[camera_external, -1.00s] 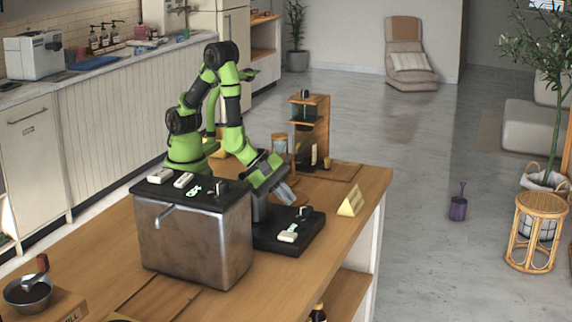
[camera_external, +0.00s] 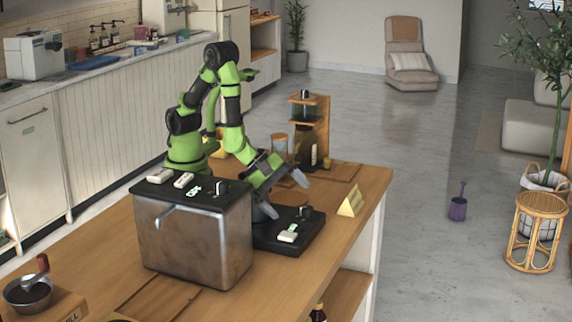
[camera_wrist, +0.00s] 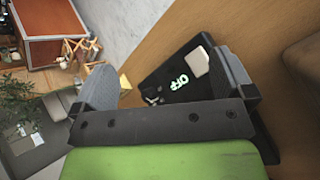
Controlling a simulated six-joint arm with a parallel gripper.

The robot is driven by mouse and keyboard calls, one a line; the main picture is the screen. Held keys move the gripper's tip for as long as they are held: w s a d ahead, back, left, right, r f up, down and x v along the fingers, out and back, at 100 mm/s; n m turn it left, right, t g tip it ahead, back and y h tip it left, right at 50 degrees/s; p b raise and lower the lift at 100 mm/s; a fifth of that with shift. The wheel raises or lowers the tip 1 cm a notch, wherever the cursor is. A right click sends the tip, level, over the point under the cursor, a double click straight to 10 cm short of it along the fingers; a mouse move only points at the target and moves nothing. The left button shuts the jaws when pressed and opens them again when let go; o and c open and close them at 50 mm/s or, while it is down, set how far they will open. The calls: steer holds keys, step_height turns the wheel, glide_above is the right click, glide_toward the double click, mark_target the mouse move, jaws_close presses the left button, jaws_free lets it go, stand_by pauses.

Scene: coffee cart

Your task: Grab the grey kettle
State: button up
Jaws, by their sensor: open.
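I cannot make out a grey kettle in either view. My gripper (camera_external: 287,196) is open and empty, its two grey fingers spread wide above the black base plate (camera_external: 268,243) on the wooden counter. In the wrist view, the black plate (camera_wrist: 168,72) lies beyond and between the fingers of my gripper (camera_wrist: 166,82). It carries a pale switch and green "OFF" letters. The grey metal box machine (camera_external: 195,245) with a black top stands just left of the plate and hides part of it.
A small yellow sign (camera_external: 350,203) stands right of the plate near the counter (camera_external: 374,182) edge. A wooden stand (camera_external: 321,128) and a glass jar (camera_external: 279,148) are behind my gripper.

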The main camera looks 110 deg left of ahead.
step_height(320, 180, up, 14)
steer(key=d+m+h, duration=0.2)
steer(key=m+h, duration=0.2)
steer(key=m, duration=0.3)
steer(key=s+a+f+m+g+y, duration=0.2)
steer(key=s+a+m+g+y, duration=0.1)
steer(key=s+a+m+g, duration=0.8)
steer(key=shift+m+t, duration=0.6)
steer(key=shift+t, duration=0.3)
steer(key=shift+s+d+f, duration=0.15)
steer(key=shift+f, duration=2.25)
steer(key=shift+s+d+f, duration=0.1)
steer(key=shift+s+f, duration=0.05)
steer(key=shift+f, duration=2.3)
steer(key=shift+s+d+f, duration=0.15)
steer(key=shift+f, duration=2.25)
steer(key=c, duration=1.2)
steer(key=shift+o, duration=0.2)
